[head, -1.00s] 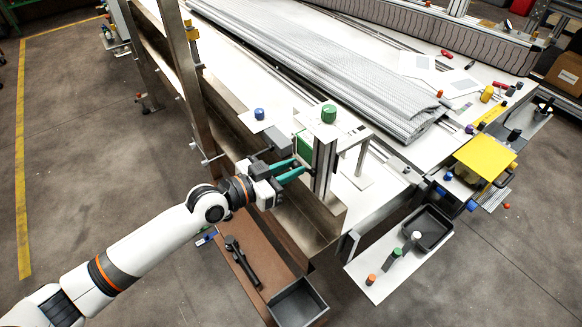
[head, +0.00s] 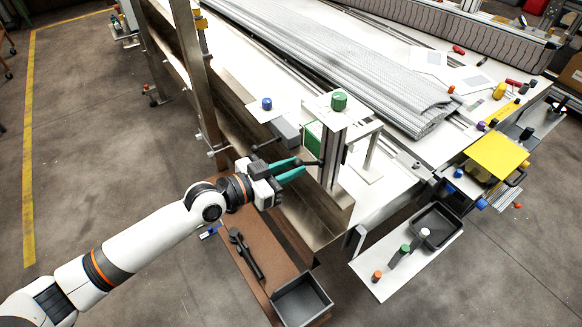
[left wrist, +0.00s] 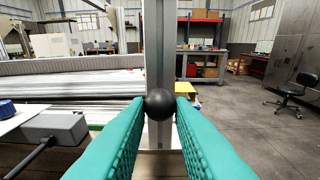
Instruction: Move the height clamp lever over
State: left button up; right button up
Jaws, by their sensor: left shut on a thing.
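The height clamp lever shows in the left wrist view as a black ball knob (left wrist: 160,104) in front of a grey upright post (left wrist: 160,60). My left gripper (left wrist: 160,108) has its two teal fingers against the sides of the knob, shut on it. In the head view, my left gripper (head: 303,167) is at the left side of the metal post (head: 332,158) with the green knob (head: 339,101) on top. A short dark piece of the lever (head: 314,163) shows between the fingertips and the post. My right gripper is not in view.
A grey box with a dark rod (head: 285,131) sits just behind the fingers, near a blue knob (head: 267,104). A steel rail (head: 315,215) runs below the gripper. A brown shelf (head: 262,262) with a dark tray (head: 302,298) lies lower down. Open floor is at left.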

pick_arm(q)
jog(key=shift+s+a+f+b, duration=0.1)
jog(key=shift+a+f+b, duration=0.15)
jog(key=shift+f, duration=0.25)
jog(key=shift+s+a+f+b, duration=0.1)
jog(key=shift+f+b, duration=0.2)
jog(key=shift+f, duration=0.15)
notch_tip(320, 180, down, 2)
jog(key=shift+s+a+f+b, duration=0.1)
jog(key=shift+s+f+b, duration=0.05)
jog(key=shift+b, duration=1)
jog(key=o, duration=0.8)
jog(key=shift+o, duration=0.2)
